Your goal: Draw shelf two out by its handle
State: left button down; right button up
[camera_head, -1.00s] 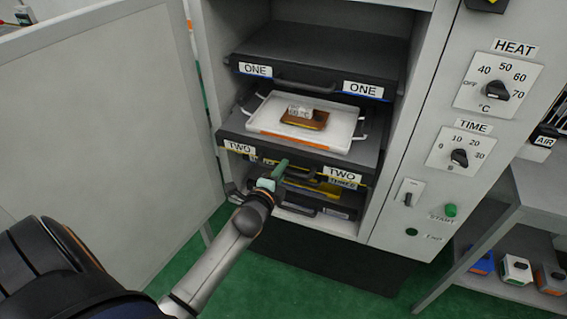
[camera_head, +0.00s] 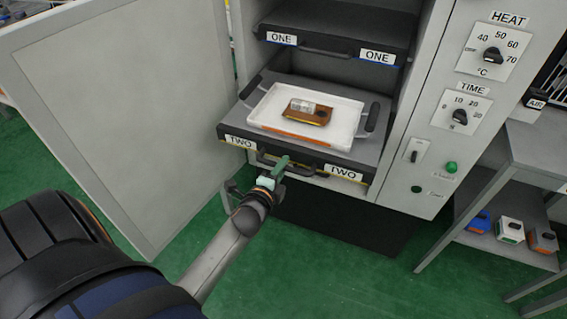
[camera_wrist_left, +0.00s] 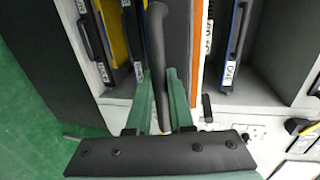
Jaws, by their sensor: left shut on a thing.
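Shelf two (camera_head: 236,131) is a dark shelf with "TWO" labels on its front edge, and it sticks out of the cabinet. Its black handle (camera_head: 312,171) runs along the front. My left gripper (camera_head: 282,163), with green fingers, is shut on this handle; in the left wrist view the handle bar (camera_wrist_left: 157,50) passes between the fingers (camera_wrist_left: 158,95). A white tray (camera_head: 345,128) lies on shelf two, with a brown item (camera_head: 308,112) in it. My right gripper is not in view.
Shelf one (camera_head: 335,38) sits above, inside the cabinet. The open cabinet door (camera_head: 110,110) stands to the left. A control panel (camera_head: 455,110) with dials is on the right, beside a side table (camera_head: 540,165). Green floor in front is free.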

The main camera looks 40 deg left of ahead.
pick_arm(q)
jog(key=shift+s, duration=0.15)
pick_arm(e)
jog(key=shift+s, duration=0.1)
pick_arm(q)
jog(key=c, duration=0.8)
grip_release()
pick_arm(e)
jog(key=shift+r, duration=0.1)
